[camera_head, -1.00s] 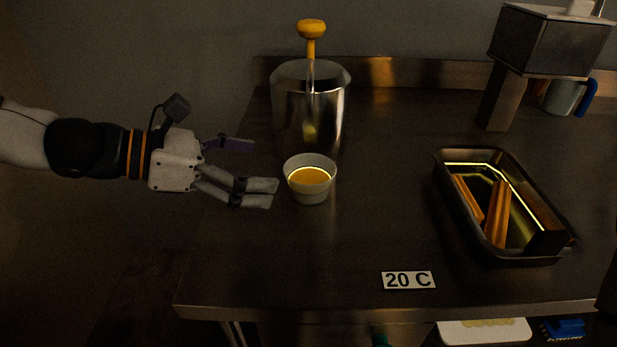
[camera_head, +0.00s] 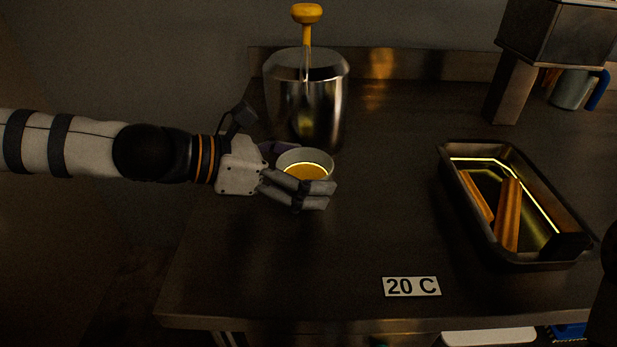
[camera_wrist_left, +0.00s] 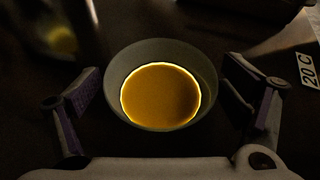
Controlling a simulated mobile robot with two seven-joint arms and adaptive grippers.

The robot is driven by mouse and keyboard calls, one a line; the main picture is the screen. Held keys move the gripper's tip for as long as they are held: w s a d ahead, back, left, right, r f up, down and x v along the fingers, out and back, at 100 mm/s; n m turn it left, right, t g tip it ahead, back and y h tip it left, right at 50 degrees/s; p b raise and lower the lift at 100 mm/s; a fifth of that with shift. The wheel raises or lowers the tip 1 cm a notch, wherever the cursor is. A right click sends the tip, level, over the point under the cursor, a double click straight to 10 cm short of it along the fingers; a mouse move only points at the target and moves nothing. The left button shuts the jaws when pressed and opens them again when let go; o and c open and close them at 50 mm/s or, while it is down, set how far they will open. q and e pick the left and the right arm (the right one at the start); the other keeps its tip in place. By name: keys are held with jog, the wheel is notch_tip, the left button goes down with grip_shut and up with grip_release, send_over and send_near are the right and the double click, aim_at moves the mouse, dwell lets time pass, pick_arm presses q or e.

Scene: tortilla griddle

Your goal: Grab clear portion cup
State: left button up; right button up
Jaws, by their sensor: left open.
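The portion cup (camera_head: 305,158) is a small round cup holding yellow-orange contents, upright on the dark steel table. My left gripper (camera_head: 300,178) is open with its fingers around the cup: the near fingers pass in front of it, and the purple-padded far finger is mostly hidden behind it. In the left wrist view the cup (camera_wrist_left: 160,50) lies between the spread fingers of the left gripper (camera_wrist_left: 160,98), with a dark gap on each side. My right gripper is not in view.
A tall metal pot (camera_head: 280,105) with a yellow-knobbed ladle (camera_head: 306,14) stands just behind the cup. A "20 C" label (camera_head: 412,287) is near the front edge. The table middle is clear.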

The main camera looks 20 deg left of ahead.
pick_arm(q)
jog(key=shift+r, duration=0.35)
jog(key=c, duration=1.3)
jog(key=shift+c, duration=0.2)
